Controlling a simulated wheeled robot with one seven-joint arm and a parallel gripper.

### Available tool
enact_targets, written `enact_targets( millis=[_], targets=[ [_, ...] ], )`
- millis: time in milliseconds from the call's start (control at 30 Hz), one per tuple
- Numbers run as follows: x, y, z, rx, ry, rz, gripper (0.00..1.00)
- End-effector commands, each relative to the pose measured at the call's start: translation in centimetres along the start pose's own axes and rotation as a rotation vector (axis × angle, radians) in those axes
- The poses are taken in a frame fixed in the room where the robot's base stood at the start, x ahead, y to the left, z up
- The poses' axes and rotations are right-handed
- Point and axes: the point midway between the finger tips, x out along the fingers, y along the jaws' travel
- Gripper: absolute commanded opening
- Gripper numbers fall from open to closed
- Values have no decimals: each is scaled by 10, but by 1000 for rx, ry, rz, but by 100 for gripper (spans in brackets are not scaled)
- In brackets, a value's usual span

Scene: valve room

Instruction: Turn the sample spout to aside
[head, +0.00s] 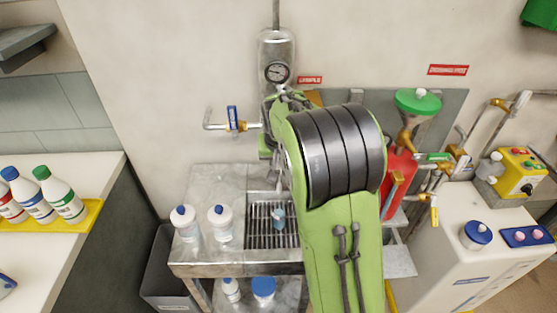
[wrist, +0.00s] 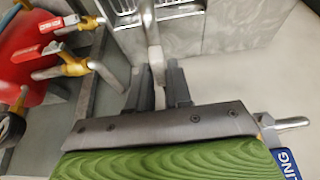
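The sample spout is a pale metal tube in the wrist view (wrist: 149,30). It runs from the top middle, by the sink grate (wrist: 160,12), to between my gripper's fingers. In the head view my green arm hides most of the spout. My gripper (wrist: 160,82) has its two dark fingers apart, one on either side of the spout's end. A gap shows between the fingers, and firm contact with the spout is not visible. In the head view my gripper is hidden behind my arm.
The metal sink bench (head: 205,256) carries white bottles (head: 186,222) at the left and a small bottle (head: 278,217) on its grate. A blue-tagged valve (head: 234,124) is on the wall. A red vessel (head: 398,172) and brass valves stand close at the right.

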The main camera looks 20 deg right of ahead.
Motion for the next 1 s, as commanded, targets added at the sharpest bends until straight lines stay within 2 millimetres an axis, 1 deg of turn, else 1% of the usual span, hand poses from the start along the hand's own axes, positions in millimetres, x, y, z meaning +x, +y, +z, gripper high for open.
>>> enact_targets(
  millis=[33,100,467,567,700,800,900,1000],
  targets=[
    [0,0,0,0,0,0,11],
    [0,0,0,0,0,0,1],
    [0,2,0,-9,0,-4,0],
    [0,12,-1,-76,-1,-32,0],
    [1,33,-5,-249,-1,-104,0],
    [2,44,-9,-363,-2,-151,0],
    [3,50,-12,-435,-2,-181,0],
    [4,52,-12,-462,-1,-191,0]
  ],
)
